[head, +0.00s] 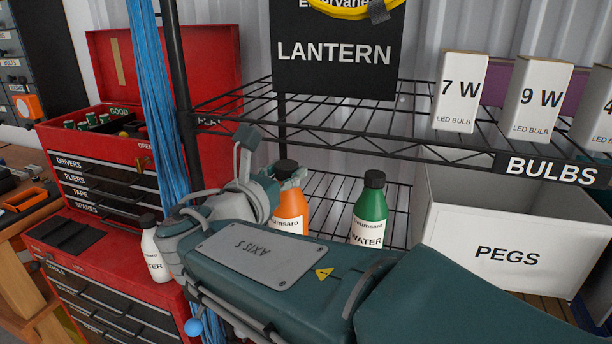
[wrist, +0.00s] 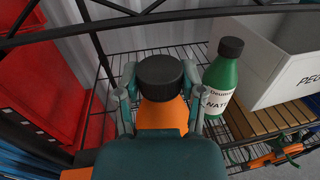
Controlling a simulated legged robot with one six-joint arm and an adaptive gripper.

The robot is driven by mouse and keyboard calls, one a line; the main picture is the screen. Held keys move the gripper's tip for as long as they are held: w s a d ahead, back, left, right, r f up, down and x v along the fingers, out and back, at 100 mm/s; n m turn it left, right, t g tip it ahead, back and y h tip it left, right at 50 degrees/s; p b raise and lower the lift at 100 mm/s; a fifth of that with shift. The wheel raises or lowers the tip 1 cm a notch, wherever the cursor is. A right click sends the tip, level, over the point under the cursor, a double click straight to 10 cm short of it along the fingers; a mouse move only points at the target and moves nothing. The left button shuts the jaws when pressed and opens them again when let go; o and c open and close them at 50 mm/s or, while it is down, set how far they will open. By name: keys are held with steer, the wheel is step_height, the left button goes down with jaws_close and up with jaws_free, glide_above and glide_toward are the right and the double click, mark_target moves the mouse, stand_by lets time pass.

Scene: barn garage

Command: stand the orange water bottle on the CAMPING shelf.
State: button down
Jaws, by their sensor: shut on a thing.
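The orange water bottle (head: 291,212) has a dark cap and is upright in the head view, partly behind my arm. In the wrist view its black cap (wrist: 160,75) and orange shoulder (wrist: 157,114) sit between the fingers. My gripper (wrist: 160,88) is shut on the bottle just under the cap. The bottle is over or on the lower wire shelf (head: 335,192); its base is hidden, so I cannot tell whether it touches. A green water bottle (head: 370,212) stands upright just to its right, also in the wrist view (wrist: 222,80). No CAMPING label is readable.
A white PEGS box (head: 505,258) stands right of the green bottle. The upper wire shelf (head: 390,125) holds bulb boxes (head: 460,92). A rack post (head: 178,60) and blue cords (head: 155,80) stand left. A white bottle (head: 155,255) is on the red tool chest (head: 75,232).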

mark_target(288, 214)
steer(key=w+d+f, duration=0.3)
steer(key=w+f, duration=0.1)
steer(key=w, duration=0.1)
steer(key=shift+w, duration=0.25)
steer(key=shift+c, duration=1)
jaws_free()
steer(key=shift+f, duration=0.1)
steer(key=v, duration=1.2)
